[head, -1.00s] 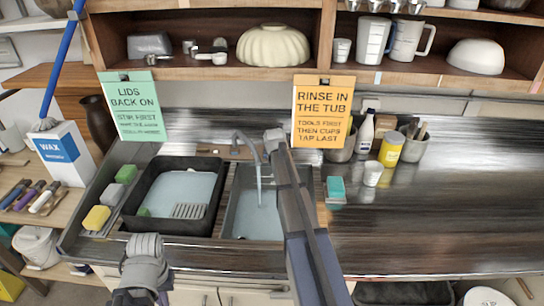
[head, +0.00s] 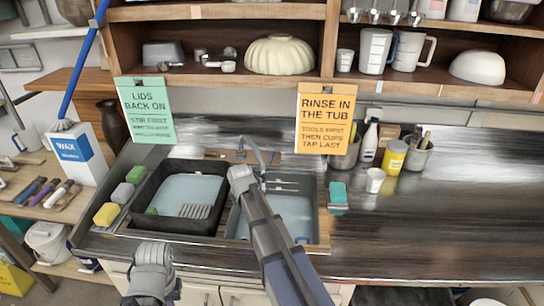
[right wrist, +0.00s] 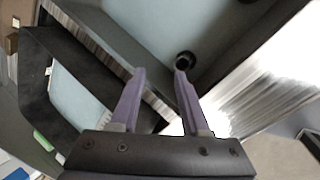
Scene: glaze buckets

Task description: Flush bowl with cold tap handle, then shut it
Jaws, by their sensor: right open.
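The right sink bowl (head: 290,212) has a pale blue inside and a dark drain ring; it also shows in the right wrist view (right wrist: 150,30). The grey tap (head: 258,152) arches up behind it, its lower part hidden by my right arm. I cannot make out the cold handle, or tell whether water runs. My right gripper (head: 284,185) is over the back part of the right bowl, beside the tap. In the right wrist view it (right wrist: 157,72) is open and empty, with the drain (right wrist: 185,60) beyond its fingertips. My left arm is low at the front; its fingers do not show.
A black tub (head: 170,222) with a grey rack sits in the left sink. Sponges (head: 106,213) line its left edge. The right counter is clear. Two signs hang from the shelf.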

